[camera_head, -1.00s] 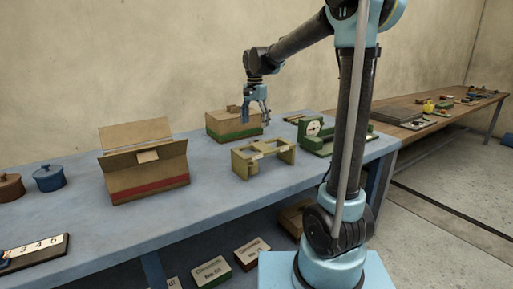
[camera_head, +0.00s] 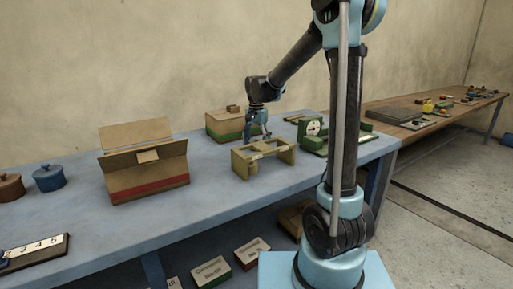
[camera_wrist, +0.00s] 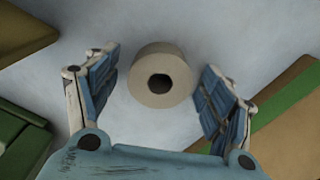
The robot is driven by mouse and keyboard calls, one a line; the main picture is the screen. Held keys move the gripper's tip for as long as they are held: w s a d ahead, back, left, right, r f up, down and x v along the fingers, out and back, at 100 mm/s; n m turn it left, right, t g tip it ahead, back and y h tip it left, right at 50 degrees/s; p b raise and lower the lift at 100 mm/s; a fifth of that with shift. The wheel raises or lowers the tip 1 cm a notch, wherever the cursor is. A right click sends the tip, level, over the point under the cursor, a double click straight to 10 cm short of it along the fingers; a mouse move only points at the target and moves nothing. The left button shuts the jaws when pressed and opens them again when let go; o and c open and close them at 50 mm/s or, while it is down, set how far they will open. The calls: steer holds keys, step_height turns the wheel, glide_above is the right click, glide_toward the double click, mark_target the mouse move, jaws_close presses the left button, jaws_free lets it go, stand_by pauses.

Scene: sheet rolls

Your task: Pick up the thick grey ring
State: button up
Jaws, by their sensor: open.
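The thick grey ring (camera_wrist: 143,90) stands out in the wrist view as a grey-beige roll with a dark round hole, on the blue-grey table. My gripper (camera_wrist: 158,88) is open, with one finger on each side of the ring and a visible gap on both sides. I cannot tell how far the fingertips are above the table. In the head view my gripper (camera_head: 256,133) is low between the tan wooden frame and the box with a green band. The ring cannot be made out in the head view.
The tan wooden frame (camera_head: 241,166) stands in front of my gripper. The green-banded box (camera_head: 221,130) is close behind it, and a green device with a dial (camera_head: 314,128) stands to the right. An open cardboard box (camera_head: 150,180) is at the left.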

steer(key=c, duration=1.2)
